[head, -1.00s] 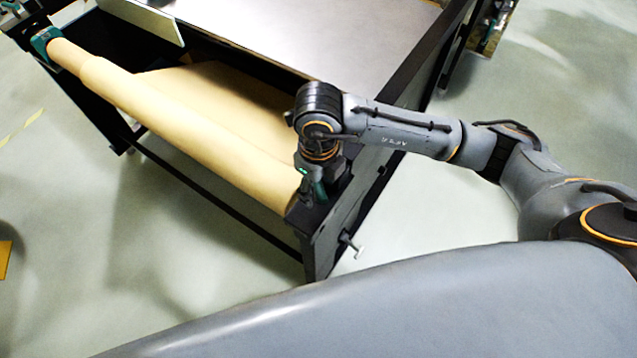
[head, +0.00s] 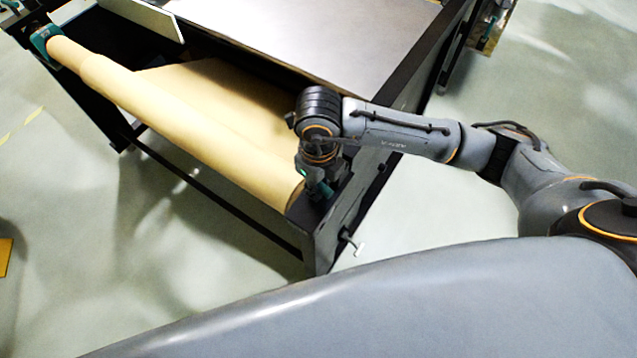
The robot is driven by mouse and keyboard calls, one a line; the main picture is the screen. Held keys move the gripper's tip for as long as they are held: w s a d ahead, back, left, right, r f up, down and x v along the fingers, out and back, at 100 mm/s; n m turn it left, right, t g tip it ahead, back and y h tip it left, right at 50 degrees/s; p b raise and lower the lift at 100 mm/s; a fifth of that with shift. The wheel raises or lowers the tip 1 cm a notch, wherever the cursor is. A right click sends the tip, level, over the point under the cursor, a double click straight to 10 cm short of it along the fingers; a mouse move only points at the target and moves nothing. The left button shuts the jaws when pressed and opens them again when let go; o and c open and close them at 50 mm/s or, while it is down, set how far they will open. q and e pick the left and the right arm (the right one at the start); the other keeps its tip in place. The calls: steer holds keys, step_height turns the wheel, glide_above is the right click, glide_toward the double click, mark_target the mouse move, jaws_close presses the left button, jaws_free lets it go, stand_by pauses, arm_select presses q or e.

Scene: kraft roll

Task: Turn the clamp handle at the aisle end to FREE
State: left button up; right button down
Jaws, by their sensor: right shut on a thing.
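My right gripper (head: 318,187) points down at the near end of the kraft roll (head: 185,120), over the dark end frame. It is shut on the clamp handle there. My wrist and gripper hide most of this handle, and I cannot read any FREE mark or tell its angle. A teal clamp (head: 43,38) holds the roll's far end at the upper left. My left gripper is not in view.
A table with a grey top (head: 290,35) stands behind the roll. A small T-shaped knob (head: 350,243) sticks out from the near end frame (head: 325,240). Pale floor is open in front and to the left. A yellow object (head: 5,256) lies at the left edge.

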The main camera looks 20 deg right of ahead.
steer(key=shift+f+n+b, duration=0.15)
steer(key=shift+n+b, duration=0.15)
steer(key=shift+b, duration=0.35)
steer(key=n+b, duration=0.3)
steer(key=b, duration=0.2)
steer(key=shift+f+n+b, duration=0.15)
steer(key=shift+n+b, duration=0.25)
steer(key=shift+r+n+b, duration=0.3)
steer(key=shift+n+b, duration=0.6)
steer(key=shift+b, duration=0.2)
steer(key=c, duration=1)
jaws_free()
steer(key=shift+o, duration=0.2)
step_height(320, 180, up, 12)
